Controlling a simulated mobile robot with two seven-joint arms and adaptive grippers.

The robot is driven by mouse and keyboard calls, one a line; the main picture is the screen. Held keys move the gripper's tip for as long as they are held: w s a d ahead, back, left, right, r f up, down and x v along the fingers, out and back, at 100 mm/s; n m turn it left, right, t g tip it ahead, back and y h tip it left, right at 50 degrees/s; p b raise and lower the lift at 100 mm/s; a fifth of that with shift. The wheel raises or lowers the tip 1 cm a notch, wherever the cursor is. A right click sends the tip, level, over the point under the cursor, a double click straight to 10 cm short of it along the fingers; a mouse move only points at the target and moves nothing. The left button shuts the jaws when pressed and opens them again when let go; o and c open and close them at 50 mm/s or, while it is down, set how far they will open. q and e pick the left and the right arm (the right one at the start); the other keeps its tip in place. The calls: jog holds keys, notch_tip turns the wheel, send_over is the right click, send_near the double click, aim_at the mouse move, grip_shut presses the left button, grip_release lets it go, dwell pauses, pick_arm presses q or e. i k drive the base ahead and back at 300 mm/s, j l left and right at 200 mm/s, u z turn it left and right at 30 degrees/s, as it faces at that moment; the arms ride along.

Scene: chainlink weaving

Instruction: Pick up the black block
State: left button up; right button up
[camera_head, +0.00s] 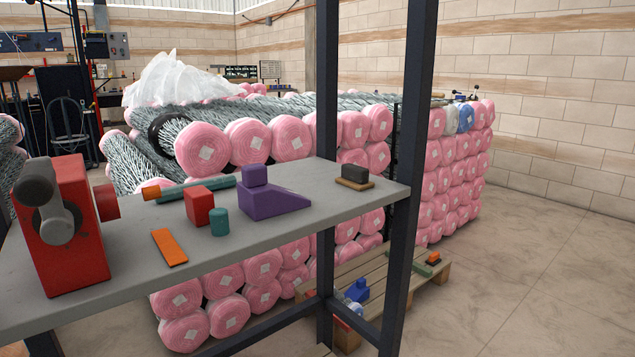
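In the head view a black block (355,173) rests on a small flat brown wooden piece (354,185). Both are near the right end of the grey shelf top (120,250), close to the dark upright post. Nothing touches the block from above. Neither of my grippers shows in this view.
On the shelf stand a purple wedge with a purple cube (272,203), a red cube (199,205), a teal cylinder (219,222), an orange strip (169,248) and a large red machine (66,224). A dark post (406,150) rises at the front right. Pink-ended rolls are stacked behind.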

aim_at(356, 177)
jog(key=i+l+u, duration=0.15)
jog(key=u, duration=0.3)
jog(key=i+l+u, duration=0.1)
jog(key=u, duration=0.3)
jog(key=l+u, duration=0.45)
jog(key=i+j, duration=0.05)
jog(key=j, duration=0.05)
